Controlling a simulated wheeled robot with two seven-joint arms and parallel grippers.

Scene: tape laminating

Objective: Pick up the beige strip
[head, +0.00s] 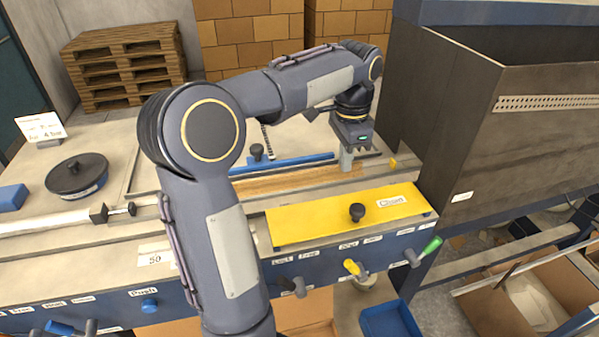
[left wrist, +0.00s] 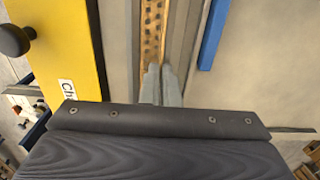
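The beige strip (head: 285,180) lies lengthwise in the channel of the bench, between a blue bar and a yellow plate. In the left wrist view the strip (left wrist: 152,30) is tan with rows of dark marks and runs up from the fingertips. My left gripper (head: 346,160) points down at the right part of the strip. In the left wrist view its two fingers (left wrist: 161,72) are close together, right over the strip's line. I cannot see whether any of the strip is between them. My right gripper is not in view.
The yellow plate (head: 310,222) with a black knob is in front of the channel. The blue bar (head: 290,163) lies behind it. A tall dark metal box (head: 520,130) stands close at the right. A black round lid (head: 76,175) sits at the left.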

